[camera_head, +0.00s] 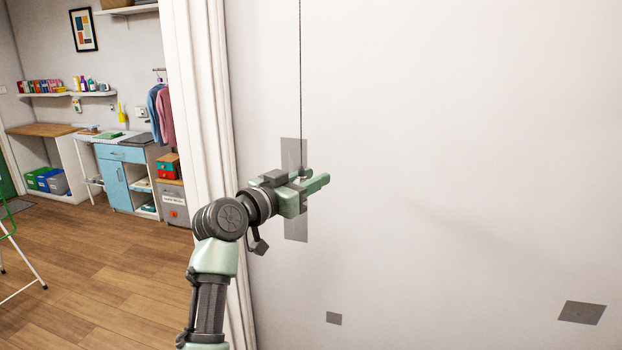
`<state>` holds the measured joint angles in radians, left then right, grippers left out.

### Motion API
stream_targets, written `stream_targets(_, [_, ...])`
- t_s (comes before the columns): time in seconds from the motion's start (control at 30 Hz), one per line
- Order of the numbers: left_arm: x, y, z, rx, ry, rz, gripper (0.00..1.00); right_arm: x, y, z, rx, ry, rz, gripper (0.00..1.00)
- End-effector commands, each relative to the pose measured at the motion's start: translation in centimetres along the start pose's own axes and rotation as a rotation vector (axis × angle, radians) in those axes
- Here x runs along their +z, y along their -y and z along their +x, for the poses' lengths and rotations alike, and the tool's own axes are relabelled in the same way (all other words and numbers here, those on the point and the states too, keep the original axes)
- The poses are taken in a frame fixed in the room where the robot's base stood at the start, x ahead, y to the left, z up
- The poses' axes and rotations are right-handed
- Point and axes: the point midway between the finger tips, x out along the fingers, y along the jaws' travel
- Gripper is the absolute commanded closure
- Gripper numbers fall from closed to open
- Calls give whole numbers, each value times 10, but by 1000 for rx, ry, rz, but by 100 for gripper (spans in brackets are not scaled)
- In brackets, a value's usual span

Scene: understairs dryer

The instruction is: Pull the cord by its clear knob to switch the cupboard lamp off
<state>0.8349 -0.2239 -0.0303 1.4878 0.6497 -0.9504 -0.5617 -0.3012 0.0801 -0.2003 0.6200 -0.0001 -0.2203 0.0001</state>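The thin dark cord (300,80) hangs straight down from the top edge, in front of the white wall. Its lower end meets my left gripper (320,177), whose two pale green fingers point right at the cord's end. A small greyish piece at the cord's end, perhaps the clear knob (302,174), shows at the fingers. It is too small to tell whether the fingers grip it or only stand around it. The lamp is not in view. My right gripper is not in view.
A white door frame (205,100) stands at left. Beyond it are a blue cabinet (117,180), shelves and open wooden floor (110,270).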

Motion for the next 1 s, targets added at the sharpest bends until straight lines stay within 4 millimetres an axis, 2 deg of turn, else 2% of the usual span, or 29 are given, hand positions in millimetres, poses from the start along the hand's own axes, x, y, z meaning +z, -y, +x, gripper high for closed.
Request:
stream_targets(0.03, [0,0,0,0,0,0,91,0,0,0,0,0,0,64])
stream_targets(0.07, [0,0,0,0,0,0,99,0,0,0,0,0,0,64])
stream_targets(0.1, [0,0,0,0,0,0,100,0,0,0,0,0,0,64])
stream_targets(1.0, [0,0,0,0,1,0,100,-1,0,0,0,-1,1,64])
